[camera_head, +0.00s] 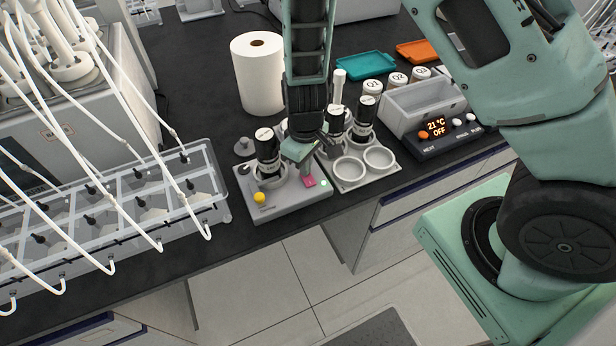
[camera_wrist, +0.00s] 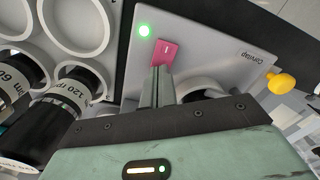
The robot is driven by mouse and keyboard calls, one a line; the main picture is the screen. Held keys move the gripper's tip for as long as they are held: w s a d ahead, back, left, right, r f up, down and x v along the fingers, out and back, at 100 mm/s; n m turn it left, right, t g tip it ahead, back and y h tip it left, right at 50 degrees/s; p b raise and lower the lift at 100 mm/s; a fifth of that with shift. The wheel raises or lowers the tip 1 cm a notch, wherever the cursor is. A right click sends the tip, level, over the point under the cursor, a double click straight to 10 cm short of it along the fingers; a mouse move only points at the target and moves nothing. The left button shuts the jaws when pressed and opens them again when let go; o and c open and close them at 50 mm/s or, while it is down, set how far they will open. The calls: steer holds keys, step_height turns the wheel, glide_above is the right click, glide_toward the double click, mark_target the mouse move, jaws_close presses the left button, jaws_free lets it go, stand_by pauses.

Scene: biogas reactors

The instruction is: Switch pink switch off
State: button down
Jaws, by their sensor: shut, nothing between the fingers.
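The pink switch (camera_head: 309,181) sits on the front of a grey stirrer device (camera_head: 283,207) on the black bench. My gripper (camera_head: 303,165) is just above the switch. In the wrist view my gripper's shut fingers (camera_wrist: 160,75) reach the switch's near edge; I cannot tell whether they press on it. A yellow knob (camera_head: 259,198) is on the left of the device, and a bottle (camera_head: 267,157) stands on it.
A rack with round holders (camera_head: 365,163) and dark bottles stands right of the device. Further right is a heater bath (camera_head: 436,134) reading 21 °C OFF. A clear tray with tubes (camera_head: 115,204) is left. A paper roll (camera_head: 258,85) stands behind.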

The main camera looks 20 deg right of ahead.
steer(key=shift+f, duration=0.25)
steer(key=shift+r, duration=0.15)
step_height(320, 180, up, 7)
steer(key=p, duration=0.6)
stand_by(0.6)
